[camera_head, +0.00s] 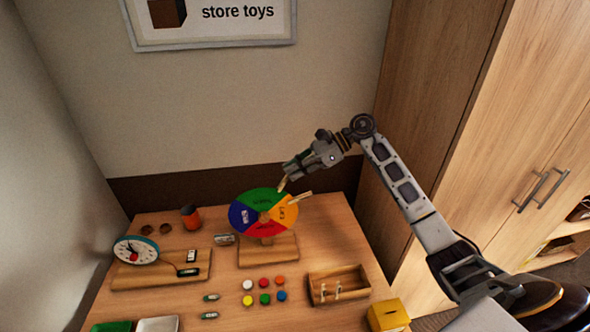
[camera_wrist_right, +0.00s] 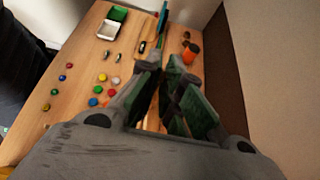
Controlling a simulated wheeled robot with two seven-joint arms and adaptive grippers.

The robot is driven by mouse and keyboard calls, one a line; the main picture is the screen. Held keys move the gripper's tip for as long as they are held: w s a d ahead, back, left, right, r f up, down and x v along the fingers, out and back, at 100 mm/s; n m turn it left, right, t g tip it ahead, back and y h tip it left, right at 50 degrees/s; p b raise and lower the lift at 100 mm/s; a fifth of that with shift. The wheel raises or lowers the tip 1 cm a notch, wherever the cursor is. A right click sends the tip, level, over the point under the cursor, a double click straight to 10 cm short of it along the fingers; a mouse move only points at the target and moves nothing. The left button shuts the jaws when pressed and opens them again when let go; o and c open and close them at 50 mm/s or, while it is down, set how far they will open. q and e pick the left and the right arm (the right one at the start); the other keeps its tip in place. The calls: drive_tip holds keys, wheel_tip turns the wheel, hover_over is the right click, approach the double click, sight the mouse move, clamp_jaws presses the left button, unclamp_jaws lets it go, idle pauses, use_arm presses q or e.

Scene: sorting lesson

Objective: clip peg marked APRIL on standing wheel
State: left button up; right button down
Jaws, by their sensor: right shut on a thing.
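The standing wheel (camera_head: 263,214) has green, yellow, red and blue sectors and stands upright on a wooden base (camera_head: 268,250). A pale peg (camera_head: 300,197) sits at its right rim. My right gripper (camera_head: 284,182) is at the wheel's upper right rim, shut on another small pale peg (camera_head: 281,185). This peg's tip is at or very near the green sector's edge; I cannot tell whether it touches. Its marking is not readable. In the right wrist view the fingers (camera_wrist_right: 172,92) are close together and hide the peg. My left gripper is out of view.
A wooden box (camera_head: 318,292) with light pegs stands front right, beside a yellow box (camera_head: 388,315). Several coloured buttons (camera_head: 264,283) lie before the wheel. A clock (camera_head: 136,250) and orange cup (camera_head: 190,217) stand left. A wall is close behind; a cabinet (camera_head: 480,130) stands right.

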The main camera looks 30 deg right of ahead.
drive_tip(key=shift+w+a+f+b, duration=0.1)
drive_tip(key=shift+a+f+b, duration=0.25)
drive_tip(key=shift+f+b, duration=0.4)
idle(0.3)
drive_tip(key=c, duration=1.5)
unclamp_jaws()
drive_tip(key=shift+d+r, duration=0.1)
drive_tip(key=v, duration=1.1)
drive_tip(key=shift+d+r, duration=0.25)
drive_tip(key=shift+d, duration=0.05)
drive_tip(key=shift+s+f, duration=0.1)
drive_tip(key=shift+s, duration=0.1)
